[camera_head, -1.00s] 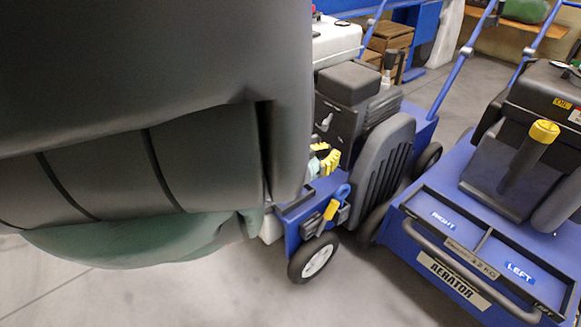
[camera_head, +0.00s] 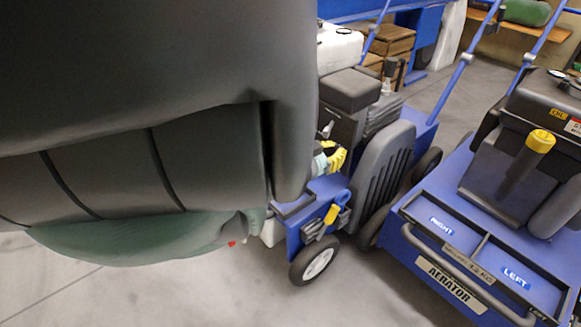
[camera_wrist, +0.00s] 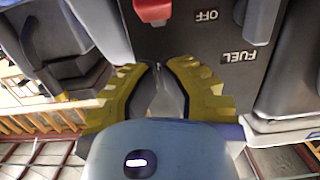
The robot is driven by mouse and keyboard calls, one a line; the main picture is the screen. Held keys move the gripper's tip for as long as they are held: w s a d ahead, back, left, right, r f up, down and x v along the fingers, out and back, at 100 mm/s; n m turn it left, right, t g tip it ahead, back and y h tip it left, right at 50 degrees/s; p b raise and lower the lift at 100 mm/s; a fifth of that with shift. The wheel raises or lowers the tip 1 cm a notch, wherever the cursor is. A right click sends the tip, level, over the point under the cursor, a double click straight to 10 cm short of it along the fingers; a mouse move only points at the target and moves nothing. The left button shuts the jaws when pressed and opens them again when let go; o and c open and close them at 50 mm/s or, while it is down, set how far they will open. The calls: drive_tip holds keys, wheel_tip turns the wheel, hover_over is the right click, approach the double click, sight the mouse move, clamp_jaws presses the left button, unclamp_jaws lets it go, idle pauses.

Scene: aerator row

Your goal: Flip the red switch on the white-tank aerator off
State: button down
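The white-tank aerator, with its white tank (camera_head: 340,47) on top, stands just beyond my arm in the head view. In the wrist view, which shows it upside down, its dark panel carries the red switch (camera_wrist: 152,10), cut off by the top edge. The OFF label (camera_wrist: 207,15) is to the right of the switch. My gripper (camera_wrist: 159,67) has yellow-edged fingers whose tips come together below the switch in the picture, with nothing visible held. The tips look apart from the switch. In the head view my gripper (camera_head: 333,158) is at the aerator's near side, partly hidden by my arm.
A FUEL label (camera_wrist: 238,57) and a pale lever (camera_wrist: 260,20) are right of the switch in the wrist view. A second blue aerator (camera_head: 480,230) stands close on the right. Wooden crates (camera_head: 392,45) are behind. Open floor (camera_head: 370,300) lies in front.

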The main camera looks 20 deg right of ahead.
drive_tip(key=shift+d+r+y+p, duration=0.15)
drive_tip(key=shift+r+y+p, duration=0.25)
drive_tip(key=shift+r+p, duration=0.15)
drive_tip(key=s+a+f+b, duration=0.1)
drive_tip(key=s+a, duration=0.1)
drive_tip(key=a, duration=0.4)
drive_tip(key=s+a+f+h+b, duration=0.1)
drive_tip(key=s+a+b, duration=0.1)
drive_tip(key=a, duration=0.4)
drive_tip(key=shift+s+a+h, duration=0.3)
drive_tip(key=shift+s, duration=0.1)
drive_tip(key=shift+r, duration=0.15)
